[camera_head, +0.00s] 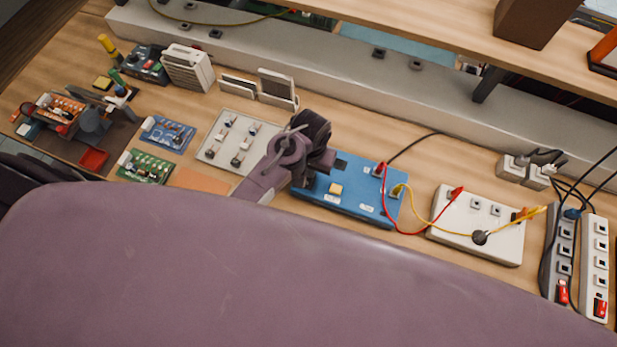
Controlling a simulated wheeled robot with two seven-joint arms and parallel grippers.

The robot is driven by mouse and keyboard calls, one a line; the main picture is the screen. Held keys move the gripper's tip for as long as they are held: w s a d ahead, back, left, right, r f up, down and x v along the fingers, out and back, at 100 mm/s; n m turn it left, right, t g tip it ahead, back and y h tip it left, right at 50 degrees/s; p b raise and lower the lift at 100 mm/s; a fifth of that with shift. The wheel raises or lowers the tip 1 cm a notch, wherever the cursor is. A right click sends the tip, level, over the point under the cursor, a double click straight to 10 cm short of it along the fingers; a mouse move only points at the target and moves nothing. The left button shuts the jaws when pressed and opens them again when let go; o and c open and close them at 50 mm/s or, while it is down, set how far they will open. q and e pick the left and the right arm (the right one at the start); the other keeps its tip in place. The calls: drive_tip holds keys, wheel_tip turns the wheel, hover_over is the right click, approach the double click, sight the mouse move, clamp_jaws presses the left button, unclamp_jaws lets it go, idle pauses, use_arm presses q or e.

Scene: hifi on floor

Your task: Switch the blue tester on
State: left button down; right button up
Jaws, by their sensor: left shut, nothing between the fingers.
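The blue tester (350,198) lies flat on the wooden bench at the middle of the head view. The yellow button shows in front and to the right of the gripper. My right gripper is not in view.
A white box (455,222) with leads stands to the right, beside power strips (564,250). A white switch panel (225,155) and circuit boards (168,133) lie to the left. A shelf runs along the back. A large purple part of mine covers the lower picture.

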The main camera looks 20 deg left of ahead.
use_arm(q)
drive_tip(key=shift+f, duration=0.3)
drive_tip(key=shift+r+p, duration=0.9)
drive_tip(key=shift+r, duration=2.65)
